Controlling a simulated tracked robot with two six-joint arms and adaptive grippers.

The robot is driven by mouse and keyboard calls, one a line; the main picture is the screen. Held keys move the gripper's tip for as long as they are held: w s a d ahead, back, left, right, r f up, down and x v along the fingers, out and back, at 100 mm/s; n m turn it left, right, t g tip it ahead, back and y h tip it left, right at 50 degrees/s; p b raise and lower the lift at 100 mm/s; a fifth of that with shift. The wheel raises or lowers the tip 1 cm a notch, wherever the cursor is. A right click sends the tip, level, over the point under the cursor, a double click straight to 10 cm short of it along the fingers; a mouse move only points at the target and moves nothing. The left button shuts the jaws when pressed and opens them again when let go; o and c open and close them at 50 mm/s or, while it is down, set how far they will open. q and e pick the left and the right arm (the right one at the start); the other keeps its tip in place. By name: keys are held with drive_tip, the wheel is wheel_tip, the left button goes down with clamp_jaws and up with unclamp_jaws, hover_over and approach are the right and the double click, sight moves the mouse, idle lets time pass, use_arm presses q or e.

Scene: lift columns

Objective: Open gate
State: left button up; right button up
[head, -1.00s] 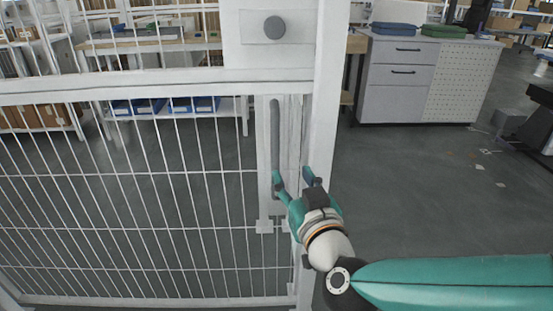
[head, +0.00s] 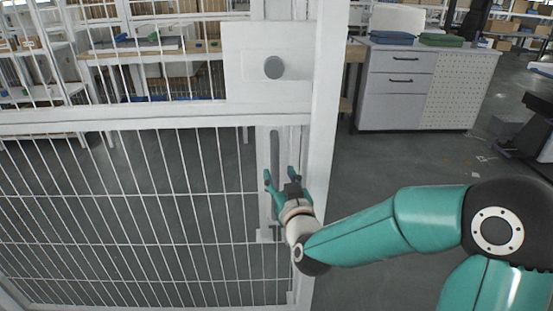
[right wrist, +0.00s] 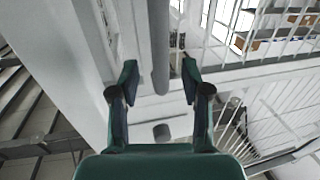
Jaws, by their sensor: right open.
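The white mesh gate (head: 120,118) fills the left of the head view. A grey vertical bar handle (head: 274,148) is on its right edge, below a plate with a round grey knob (head: 273,67). My right gripper (head: 281,174) is open at the handle, its fingers pointing at the gate. In the right wrist view, the handle (right wrist: 160,40) runs down between the two spread fingers of the right gripper (right wrist: 159,75), with a gap on both sides. Whether the fingertips reach past the bar is unclear. My left gripper is not in view.
A white post (head: 325,110) stands right beside the gate's handle side. Beyond it are a grey drawer cabinet (head: 395,88) and open floor (head: 370,175). Shelves and a workbench (head: 150,52) stand behind the mesh.

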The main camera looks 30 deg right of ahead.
sight(276, 167)
drive_tip(key=x, duration=0.5)
clamp_jaws()
